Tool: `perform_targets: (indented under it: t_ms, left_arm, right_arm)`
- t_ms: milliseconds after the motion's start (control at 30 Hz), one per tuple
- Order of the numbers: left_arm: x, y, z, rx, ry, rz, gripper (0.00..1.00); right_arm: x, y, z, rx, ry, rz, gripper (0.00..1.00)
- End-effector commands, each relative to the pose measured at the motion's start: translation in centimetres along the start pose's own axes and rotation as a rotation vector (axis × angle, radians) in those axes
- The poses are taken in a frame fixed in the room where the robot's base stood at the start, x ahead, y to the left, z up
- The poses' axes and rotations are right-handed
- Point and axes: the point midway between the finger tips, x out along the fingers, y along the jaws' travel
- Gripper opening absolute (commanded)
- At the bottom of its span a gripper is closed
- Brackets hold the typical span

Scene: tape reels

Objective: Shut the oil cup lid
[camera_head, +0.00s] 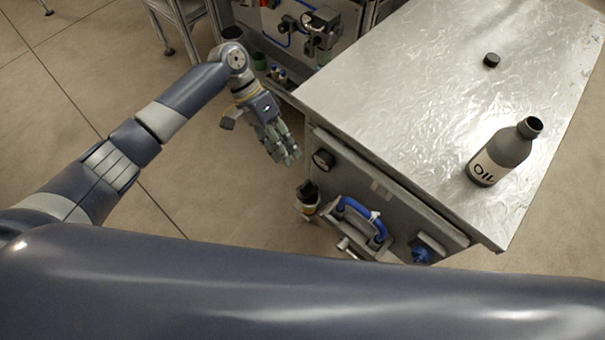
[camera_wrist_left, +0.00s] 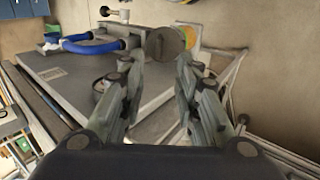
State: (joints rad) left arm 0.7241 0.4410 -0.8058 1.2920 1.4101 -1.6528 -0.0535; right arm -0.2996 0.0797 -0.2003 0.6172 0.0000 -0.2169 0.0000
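What looks like the oil cup (camera_head: 304,211) is a small pale-yellow cup low on the front side of the metal cabinet, with a dark part on top. In the left wrist view a round grey-brown lid (camera_wrist_left: 164,44) faces the camera beside the yellow cup rim (camera_wrist_left: 187,40). The lid looks raised, but its exact angle is unclear. My left gripper (camera_head: 286,152) hangs up and left of the cup in the head view, apart from it. In the wrist view its fingers (camera_wrist_left: 158,66) are spread and empty, with the lid beyond them. My right gripper is not in view.
The metal table top (camera_head: 420,90) holds a grey bottle labelled OIL (camera_head: 503,153) and a black cap (camera_head: 491,60).

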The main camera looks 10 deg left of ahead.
Motion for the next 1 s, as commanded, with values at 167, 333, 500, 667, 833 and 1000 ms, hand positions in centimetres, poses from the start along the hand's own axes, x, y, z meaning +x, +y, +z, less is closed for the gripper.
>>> perform_targets:
  t_ms: [167, 333, 500, 667, 833, 1000]
  left_arm:
    - [3.4, 0.1, 0.1, 0.001, -0.004, 0.003, 0.3]
    - [6.6, 0.1, 0.1, 0.001, -0.003, 0.003, 0.3]
    - [8.8, 0.1, 0.1, 0.0, -0.001, 0.001, 0.3]
    - [9.8, 0.1, 0.0, 0.001, 0.0, 0.001, 0.3]
    - [9.9, 0.1, 0.0, 0.001, 0.0, 0.0, 0.3]
    - [9.9, 0.1, 0.1, 0.001, 0.0, 0.0, 0.14]
  right_arm:
    - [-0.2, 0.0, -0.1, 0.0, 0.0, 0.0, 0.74]
    - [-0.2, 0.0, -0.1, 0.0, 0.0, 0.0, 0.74]
    - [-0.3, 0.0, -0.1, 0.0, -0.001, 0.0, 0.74]
    - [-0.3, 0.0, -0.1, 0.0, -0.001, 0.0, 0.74]
    - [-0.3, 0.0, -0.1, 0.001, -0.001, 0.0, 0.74]
    - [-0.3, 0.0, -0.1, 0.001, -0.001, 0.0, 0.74]
